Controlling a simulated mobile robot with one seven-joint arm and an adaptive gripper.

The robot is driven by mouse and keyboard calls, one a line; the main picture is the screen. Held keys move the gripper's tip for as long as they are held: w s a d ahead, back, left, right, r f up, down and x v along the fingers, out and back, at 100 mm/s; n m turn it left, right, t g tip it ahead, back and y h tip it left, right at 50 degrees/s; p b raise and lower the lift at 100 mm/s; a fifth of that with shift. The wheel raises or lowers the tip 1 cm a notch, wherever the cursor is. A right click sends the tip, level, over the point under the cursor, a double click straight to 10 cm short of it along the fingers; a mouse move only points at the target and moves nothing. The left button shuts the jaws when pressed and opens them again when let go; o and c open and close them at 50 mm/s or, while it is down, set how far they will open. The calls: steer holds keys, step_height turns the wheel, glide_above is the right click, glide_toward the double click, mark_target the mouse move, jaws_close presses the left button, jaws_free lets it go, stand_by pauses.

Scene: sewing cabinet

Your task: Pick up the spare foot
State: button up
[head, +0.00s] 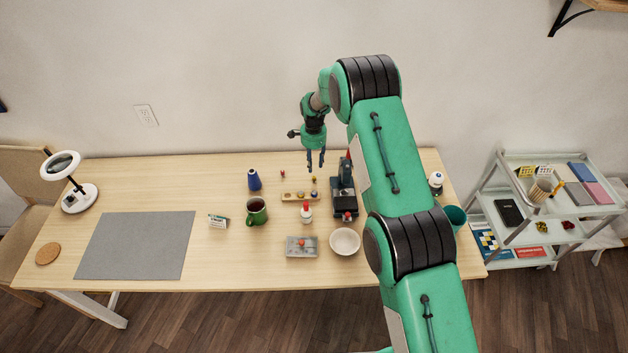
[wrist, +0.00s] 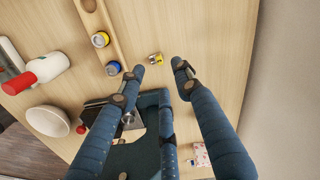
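A small yellow and grey piece (wrist: 155,58) lies on the wooden table between and just beyond my open fingertips in the wrist view. It may be the spare foot, but it is too small to identify surely. My gripper (head: 315,160) hangs above the back of the table, left of the dark sewing machine (head: 343,196). In the wrist view my gripper (wrist: 156,68) has its fingers spread with nothing between the tips. The sewing machine (wrist: 150,112) shows partly behind the fingers there.
A wooden tray (head: 290,197), red-capped bottle (head: 306,215), white bowl (head: 345,241), green mug (head: 256,212) and blue cone (head: 254,180) stand nearby. The grey mat (head: 135,245) is bare.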

mark_target(314, 177)
steer(key=shift+f, duration=1.4)
steer(key=shift+f, duration=0.15)
steer(key=shift+f, duration=2.5)
steer(key=shift+s, duration=0.1)
steer(key=c, duration=0.9)
jaws_close()
